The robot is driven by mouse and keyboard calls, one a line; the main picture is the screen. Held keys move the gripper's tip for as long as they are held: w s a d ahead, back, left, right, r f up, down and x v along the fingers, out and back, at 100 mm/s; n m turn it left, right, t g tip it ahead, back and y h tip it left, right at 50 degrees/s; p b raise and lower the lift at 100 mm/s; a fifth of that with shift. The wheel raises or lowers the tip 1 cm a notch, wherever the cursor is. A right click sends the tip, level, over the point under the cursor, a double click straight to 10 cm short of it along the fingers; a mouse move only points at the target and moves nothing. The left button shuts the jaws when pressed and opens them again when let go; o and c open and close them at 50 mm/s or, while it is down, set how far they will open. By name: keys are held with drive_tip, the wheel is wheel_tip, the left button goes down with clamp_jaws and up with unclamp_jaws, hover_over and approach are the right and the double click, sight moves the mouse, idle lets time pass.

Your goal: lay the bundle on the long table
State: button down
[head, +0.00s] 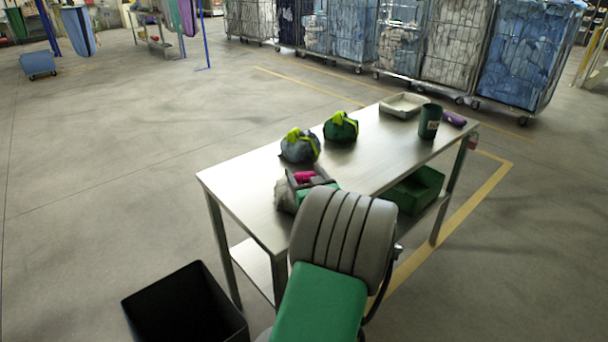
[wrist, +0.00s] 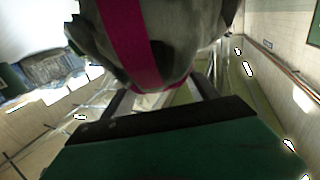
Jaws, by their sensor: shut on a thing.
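The bundle I hold is grey with a magenta strap; it shows large in the wrist view (wrist: 185,38). In the head view the bundle (head: 285,196) is partly hidden behind my gripper (head: 309,181) and arm. My gripper is shut on it, with the strap between the fingers. It is over the near left part of the long table (head: 378,162), a steel table with a lower shelf. I cannot tell whether the bundle touches the tabletop.
A blue-grey bundle (head: 299,147) and a green bundle (head: 340,128), both with yellow-green straps, sit just beyond. A pale tray (head: 404,105), dark green canister (head: 430,122) and purple item (head: 454,119) stand at the far end. A black bin (head: 185,305) stands on the floor.

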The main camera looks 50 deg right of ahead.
drive_tip(key=shift+f, duration=0.1)
drive_tip(key=shift+c, duration=1.1)
unclamp_jaws()
drive_tip(key=shift+s+a, duration=0.15)
drive_tip(key=shift+s, duration=0.2)
drive_tip(key=b+v, duration=0.2)
drive_tip(key=v, duration=0.9)
drive_tip(key=shift+a, duration=0.2)
drive_tip(key=shift+s, duration=0.1)
